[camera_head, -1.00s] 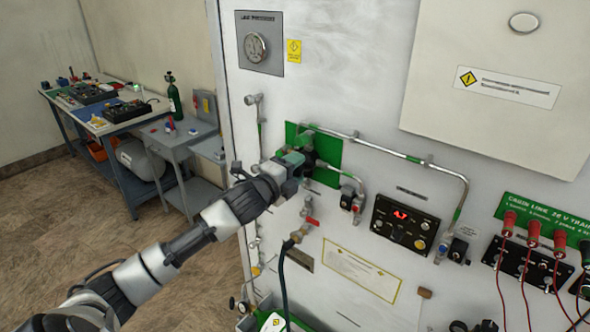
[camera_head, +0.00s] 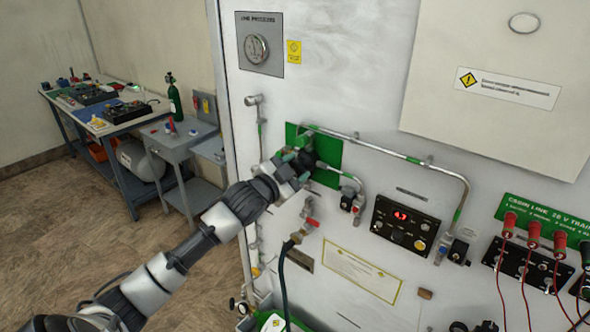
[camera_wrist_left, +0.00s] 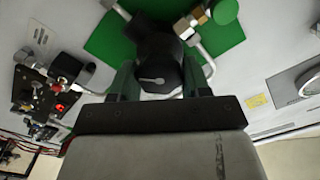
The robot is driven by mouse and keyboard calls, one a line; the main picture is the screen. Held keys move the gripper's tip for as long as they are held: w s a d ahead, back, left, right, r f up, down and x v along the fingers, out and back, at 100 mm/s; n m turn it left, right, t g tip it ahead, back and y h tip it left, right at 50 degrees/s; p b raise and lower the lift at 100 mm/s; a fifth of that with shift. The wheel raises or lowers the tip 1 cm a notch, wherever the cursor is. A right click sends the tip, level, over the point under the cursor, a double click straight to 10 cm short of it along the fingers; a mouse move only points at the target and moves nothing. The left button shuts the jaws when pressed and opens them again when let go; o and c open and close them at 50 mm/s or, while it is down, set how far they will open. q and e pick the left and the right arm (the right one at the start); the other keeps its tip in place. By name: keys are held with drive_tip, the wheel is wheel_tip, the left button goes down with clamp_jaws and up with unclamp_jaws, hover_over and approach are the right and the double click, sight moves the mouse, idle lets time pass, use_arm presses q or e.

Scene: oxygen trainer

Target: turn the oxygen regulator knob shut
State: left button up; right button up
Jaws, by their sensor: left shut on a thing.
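The black oxygen regulator knob (camera_wrist_left: 158,58) shows in the left wrist view, with a pale pointer mark on its face. It sits in front of a green plate (camera_wrist_left: 105,42) on the white panel. In the head view the knob (camera_head: 307,159) is partly hidden by my left gripper (camera_head: 298,163). The gripper's two fingers (camera_wrist_left: 158,78) lie on either side of the knob, shut on it. The head view also shows the green plate (camera_head: 328,172). My right gripper is in no view.
A pipe (camera_head: 385,149) runs right from the green plate. A red-handled valve (camera_head: 311,222) with a dark hose is below the gripper. A black control box (camera_head: 404,224) with a red display is to the right. A pressure gauge (camera_head: 257,48) is above.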

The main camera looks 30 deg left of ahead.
use_arm(q)
drive_tip(key=n, duration=0.3)
drive_tip(key=shift+n, duration=0.4)
drive_tip(key=n, duration=0.3)
drive_tip(key=shift+n, duration=0.3)
drive_tip(key=n, duration=0.3)
drive_tip(key=shift+a+f+n, duration=0.1)
drive_tip(key=shift+n, duration=0.2)
drive_tip(key=n, duration=0.3)
drive_tip(key=shift+n, duration=0.3)
drive_tip(key=n, duration=0.3)
drive_tip(key=shift+n, duration=0.3)
drive_tip(key=n, duration=0.3)
drive_tip(key=shift+f+n, duration=0.1)
drive_tip(key=shift+n, duration=0.2)
drive_tip(key=n, duration=0.6)
drive_tip(key=shift+f+n, duration=0.1)
drive_tip(key=shift+n, duration=0.2)
